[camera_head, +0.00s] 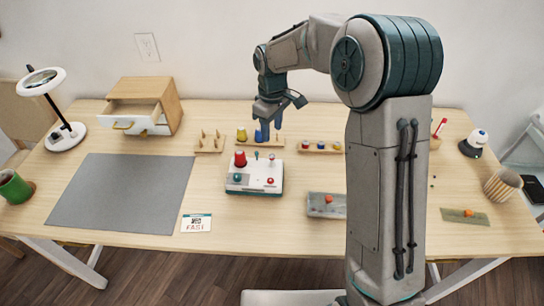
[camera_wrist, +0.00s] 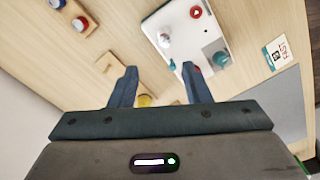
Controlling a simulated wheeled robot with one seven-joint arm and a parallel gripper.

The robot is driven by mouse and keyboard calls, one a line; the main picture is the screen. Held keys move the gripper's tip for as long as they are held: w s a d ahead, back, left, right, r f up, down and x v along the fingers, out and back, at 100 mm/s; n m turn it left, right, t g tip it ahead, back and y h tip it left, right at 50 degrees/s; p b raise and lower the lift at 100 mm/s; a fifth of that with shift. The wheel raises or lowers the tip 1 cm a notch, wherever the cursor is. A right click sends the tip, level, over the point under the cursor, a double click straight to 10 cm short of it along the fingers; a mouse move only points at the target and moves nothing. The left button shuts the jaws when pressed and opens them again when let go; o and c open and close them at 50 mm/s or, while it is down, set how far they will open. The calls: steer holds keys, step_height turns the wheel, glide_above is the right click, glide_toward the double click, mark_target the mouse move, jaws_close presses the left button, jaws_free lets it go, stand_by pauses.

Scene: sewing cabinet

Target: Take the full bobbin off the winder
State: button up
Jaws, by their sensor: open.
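The winder (camera_head: 262,188) is a white box in the middle of the table, with teal and red knobs on top. A red bobbin (camera_head: 240,159) stands at its back left corner. In the wrist view the winder (camera_wrist: 205,35) lies ahead, and the red bobbin is mostly hidden behind the right finger. My gripper (camera_head: 268,130) is open and empty behind the winder, above the middle wooden rack. Its fingers also show in the wrist view (camera_wrist: 158,72), spread apart with a yellow spool (camera_wrist: 145,100) beyond them.
A wooden rack with empty pegs (camera_head: 209,145) stands left; a rack with several spools (camera_head: 318,148) stands right. A grey mat (camera_head: 120,190), a card (camera_head: 196,223), a grey tray (camera_head: 322,208) and an open-drawer box (camera_head: 160,95) are around.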

mark_target(272, 155)
step_height(272, 155, down, 3)
steer(key=shift+f, duration=0.2)
steer(key=shift+s+f+p, duration=0.15)
steer(key=shift+f, duration=0.75)
steer(key=shift+s+f+p, duration=0.15)
steer(key=shift+s+f, duration=0.05)
steer(key=shift+f, duration=0.7)
steer(key=shift+s+f+p, duration=0.15)
steer(key=shift+f, duration=0.75)
jaws_close()
